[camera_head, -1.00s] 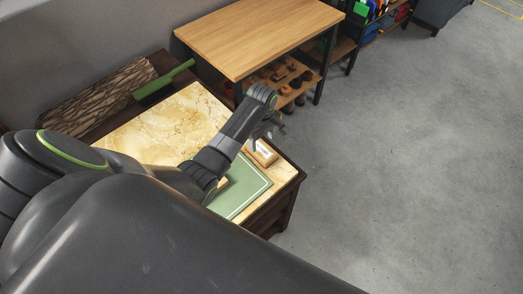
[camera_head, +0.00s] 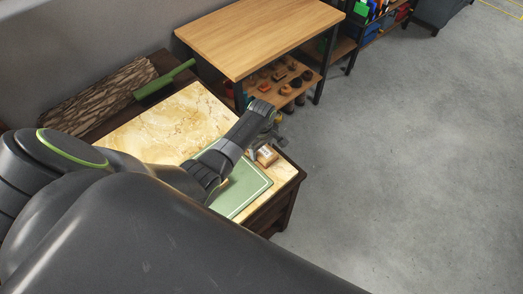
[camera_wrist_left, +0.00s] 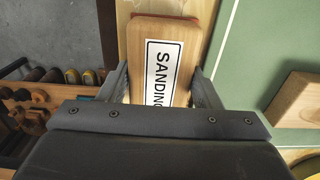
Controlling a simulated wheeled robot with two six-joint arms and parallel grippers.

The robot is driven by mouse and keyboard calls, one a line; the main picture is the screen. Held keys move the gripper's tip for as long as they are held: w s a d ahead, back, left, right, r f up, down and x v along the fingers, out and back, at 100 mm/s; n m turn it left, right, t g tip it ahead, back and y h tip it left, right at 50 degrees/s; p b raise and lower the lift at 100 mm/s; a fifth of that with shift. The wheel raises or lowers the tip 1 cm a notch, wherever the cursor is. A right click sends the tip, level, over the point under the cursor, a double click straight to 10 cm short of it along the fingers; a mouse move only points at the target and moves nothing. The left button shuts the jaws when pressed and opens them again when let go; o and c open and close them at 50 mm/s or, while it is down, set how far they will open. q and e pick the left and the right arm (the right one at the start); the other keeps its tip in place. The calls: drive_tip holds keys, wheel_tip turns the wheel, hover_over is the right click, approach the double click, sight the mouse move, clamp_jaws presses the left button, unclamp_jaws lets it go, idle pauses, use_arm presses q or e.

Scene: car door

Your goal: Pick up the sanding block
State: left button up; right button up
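The sanding block (camera_wrist_left: 160,55) is a light wooden block with a reddish edge and a white label reading "SANDING". In the head view it (camera_head: 267,156) lies near the right corner of the pale marbled table top, partly covered by my left gripper (camera_head: 270,136). In the left wrist view my left gripper (camera_wrist_left: 162,88) has one finger on each side of the block's near end. The fingers are spread about the block's width; I cannot tell whether they touch it. The block's near end is hidden behind the gripper body. My right gripper is not in view.
A green mat (camera_head: 246,191) lies beside the block, with another wooden piece (camera_wrist_left: 298,100) on it. A green-handled brush (camera_head: 165,81) lies at the back left. A wooden workbench (camera_head: 260,35) with small items on its lower shelf stands behind. Grey floor is clear at right.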

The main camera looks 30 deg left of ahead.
use_arm(q)
drive_tip(key=c, duration=0.4)
drive_tip(key=shift+c, duration=0.3)
drive_tip(key=shift+r, duration=0.35)
wheel_tip(320, 180, up, 9)
drive_tip(key=shift+r, duration=0.15)
